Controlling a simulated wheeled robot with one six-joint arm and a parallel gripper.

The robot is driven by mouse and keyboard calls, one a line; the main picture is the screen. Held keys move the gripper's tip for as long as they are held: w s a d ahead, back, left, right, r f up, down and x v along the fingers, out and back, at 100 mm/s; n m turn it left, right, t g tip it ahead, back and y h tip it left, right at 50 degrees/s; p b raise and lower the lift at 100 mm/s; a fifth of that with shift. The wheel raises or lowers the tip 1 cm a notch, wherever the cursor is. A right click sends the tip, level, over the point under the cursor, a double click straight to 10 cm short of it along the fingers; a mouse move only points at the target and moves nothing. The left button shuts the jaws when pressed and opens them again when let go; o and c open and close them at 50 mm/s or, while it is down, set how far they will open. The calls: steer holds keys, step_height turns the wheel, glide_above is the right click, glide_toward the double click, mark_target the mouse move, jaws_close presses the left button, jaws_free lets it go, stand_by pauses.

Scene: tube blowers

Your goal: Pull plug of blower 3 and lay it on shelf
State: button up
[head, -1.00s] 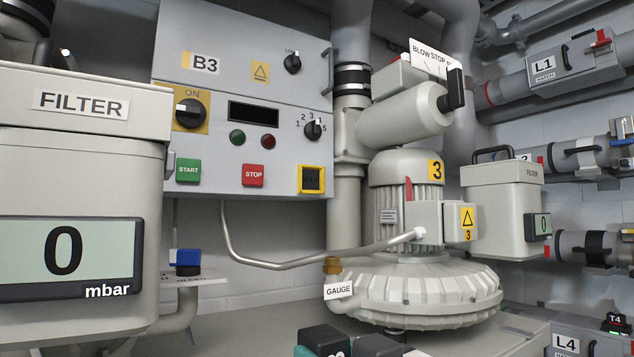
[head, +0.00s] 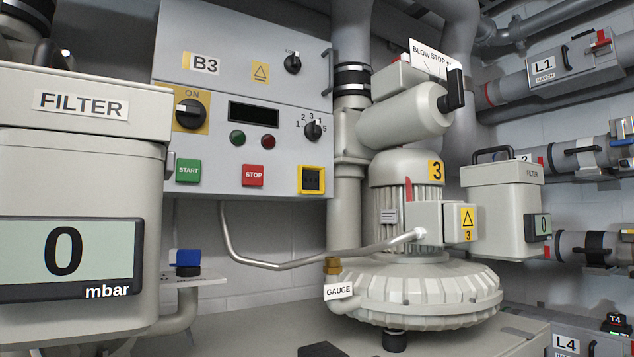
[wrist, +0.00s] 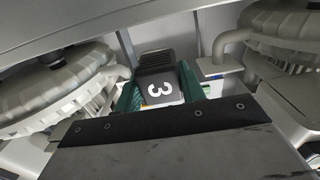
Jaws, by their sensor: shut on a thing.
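The plug of blower 3 (wrist: 158,88) is a dark block with a white 3, held between the green fingers of my gripper (wrist: 160,92) in the wrist view. My gripper is shut on it. In the head view, only a dark piece (head: 322,350) shows at the bottom edge; I cannot tell what part it is. The yellow-framed socket (head: 312,180) on the B3 panel (head: 240,110) is bare, with no plug in it. Blower 3 (head: 415,290) stands right of the panel. A small labelled shelf (head: 205,278) is below the panel at left, with a blue and black block (head: 187,262) at its back.
The large filter box (head: 75,190) fills the left side. A grey pipe (head: 300,262) runs from the panel's underside to the blower. A smaller filter box (head: 505,205) stands right of the blower. The bench top (head: 265,320) before the blower is mostly clear.

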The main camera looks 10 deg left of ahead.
steer(key=shift+f, duration=1.15)
stand_by(0.4)
